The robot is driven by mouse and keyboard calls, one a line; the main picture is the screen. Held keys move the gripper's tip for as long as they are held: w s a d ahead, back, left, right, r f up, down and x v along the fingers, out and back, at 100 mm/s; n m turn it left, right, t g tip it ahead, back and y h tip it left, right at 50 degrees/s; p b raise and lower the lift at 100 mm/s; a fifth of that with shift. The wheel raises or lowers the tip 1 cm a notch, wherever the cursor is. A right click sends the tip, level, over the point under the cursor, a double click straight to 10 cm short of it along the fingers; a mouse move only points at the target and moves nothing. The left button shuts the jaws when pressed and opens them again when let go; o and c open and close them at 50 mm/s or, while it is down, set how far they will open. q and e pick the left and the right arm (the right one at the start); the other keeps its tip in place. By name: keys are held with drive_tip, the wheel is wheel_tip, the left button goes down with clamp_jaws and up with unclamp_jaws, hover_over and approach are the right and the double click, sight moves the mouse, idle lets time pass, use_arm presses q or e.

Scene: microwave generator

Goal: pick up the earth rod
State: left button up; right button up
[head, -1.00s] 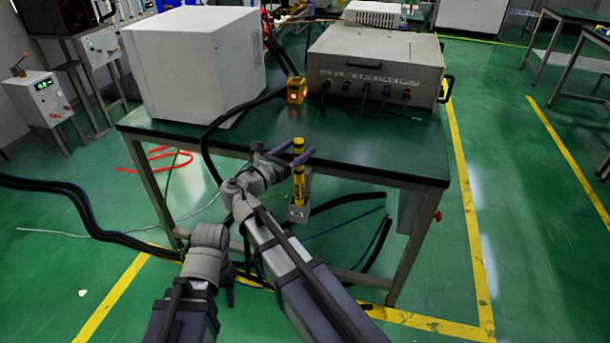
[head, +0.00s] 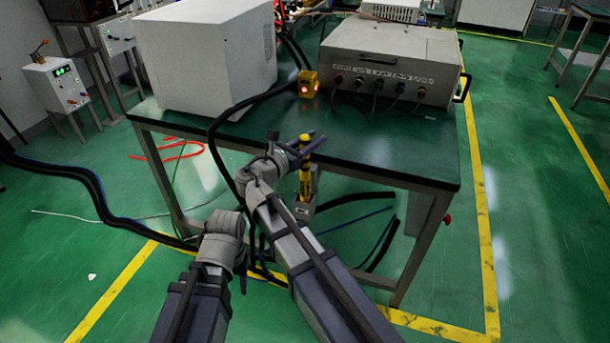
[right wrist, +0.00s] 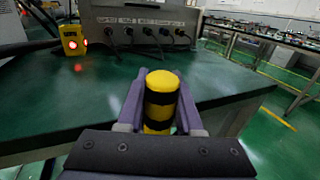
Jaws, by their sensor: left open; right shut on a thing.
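The earth rod (head: 305,181) is a yellow and black striped rod, upright at the front edge of the green table. Its lower end is at a grey holder (head: 302,208) below the table top. My right gripper (head: 306,146) is shut on its upper part. In the right wrist view the rod (right wrist: 161,100) stands between the two purple-grey fingers (right wrist: 160,116), its rounded yellow top sticking out above them. My left gripper (head: 243,281) is open and low in front of the table, mostly hidden behind its own wrist.
On the table (head: 400,160) stand a large white box (head: 205,60), a grey cabinet (head: 390,65) with cables plugged in, and a small yellow device (head: 308,84) with a red light. Black cables (head: 75,170) run across the floor at left.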

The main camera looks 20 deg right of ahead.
clamp_jaws()
idle(0.6)
idle(0.3)
wheel_tip(320, 180, up, 10)
drive_tip(key=p, duration=1)
drive_tip(key=shift+r, duration=0.25)
